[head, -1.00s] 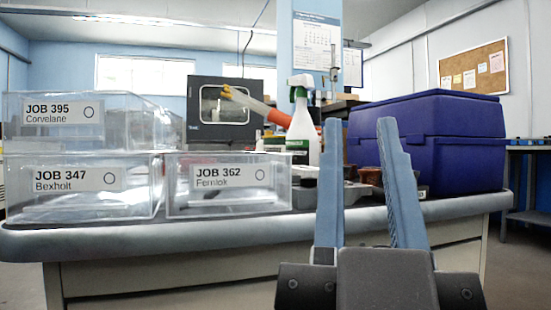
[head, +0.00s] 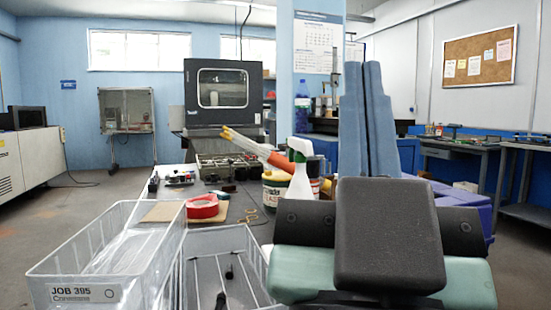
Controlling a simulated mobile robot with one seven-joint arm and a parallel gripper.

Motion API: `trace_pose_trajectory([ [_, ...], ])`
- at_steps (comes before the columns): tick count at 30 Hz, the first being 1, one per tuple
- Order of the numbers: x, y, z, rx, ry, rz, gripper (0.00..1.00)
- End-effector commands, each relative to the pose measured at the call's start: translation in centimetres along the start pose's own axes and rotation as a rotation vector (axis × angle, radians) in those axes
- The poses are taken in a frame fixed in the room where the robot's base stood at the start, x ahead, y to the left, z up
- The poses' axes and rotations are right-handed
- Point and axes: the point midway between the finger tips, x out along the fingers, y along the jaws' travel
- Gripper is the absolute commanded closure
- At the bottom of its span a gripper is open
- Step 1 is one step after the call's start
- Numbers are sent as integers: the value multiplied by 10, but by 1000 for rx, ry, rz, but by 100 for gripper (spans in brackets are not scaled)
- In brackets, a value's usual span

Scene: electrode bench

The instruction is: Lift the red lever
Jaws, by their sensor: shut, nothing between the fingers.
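I cannot make out a red lever for certain in the head view. Small red parts (head: 182,178) show among dark items on the far left of the bench, too small to tell what they are. My gripper (head: 364,75) stands upright at the right of the view, its two blue fingers close together with nothing held. It is in front of the bench's right side and hides part of what lies behind it.
A dark windowed box (head: 223,97) stands at the far end.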

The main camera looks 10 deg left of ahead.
Motion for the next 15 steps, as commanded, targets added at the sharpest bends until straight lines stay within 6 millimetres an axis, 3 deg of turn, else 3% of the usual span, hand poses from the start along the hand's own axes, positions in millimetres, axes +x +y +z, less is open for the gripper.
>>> trace_pose_trajectory([
  [1, 26, 0, -25, 1, 0, 0, 100],
  [15, 142, 1, -134, 4, -1, -1, 100],
])
